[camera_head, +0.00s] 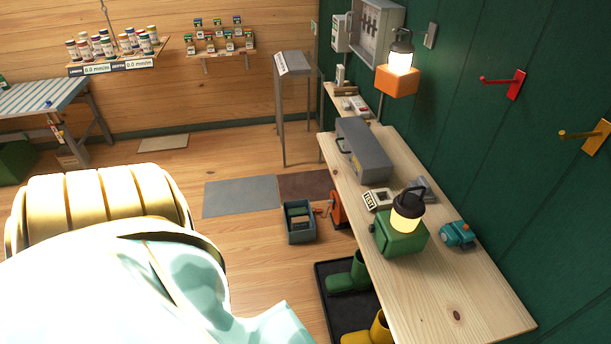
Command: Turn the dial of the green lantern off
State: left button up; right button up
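The green lantern (401,233) stands upright on the wooden workbench along the right wall. It has a green box base, a dark cap with a handle, and a glowing yellow lamp (407,217). A small dark knob (372,228), which looks like the dial, sticks out of the left side of its base. A large pale arm part of mine fills the lower left of the view, well apart from the lantern. Neither gripper's fingers are in view.
The workbench (455,292) also holds a grey toolbox (362,150), a small keypad device (378,199) and a teal device (458,235). An orange lantern (397,80) glows by the wall above. Boots on a black tray (329,303) and a blue-grey bin (300,235) stand on the floor.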

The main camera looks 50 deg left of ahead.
aim_at(404, 228)
jog(key=u, duration=1.1)
jog(key=j+z, duration=0.1)
jog(key=z, duration=0.35)
jog(key=i+j+z, duration=0.1)
jog(key=z, duration=0.4)
jog(key=j+z, duration=0.15)
jog(key=z, duration=0.3)
jog(key=j+z, duration=0.25)
jog(key=j, duration=0.25)
jog(key=j+z, duration=0.25)
jog(key=j, duration=0.25)
jog(key=k+j+z, duration=0.25)
jog(key=j, duration=0.2)
jog(key=j+z, duration=0.25)
jog(key=j, duration=0.25)
jog(key=k+j, duration=0.15)
jog(key=j, duration=0.2)
jog(key=k+j, duration=0.1)
jog(key=j, duration=0.25)
jog(key=k+j, duration=0.15)
jog(key=j, duration=0.2)
jog(key=k+j, duration=0.1)
jog(key=j, duration=0.3)
jog(key=z, duration=0.05)
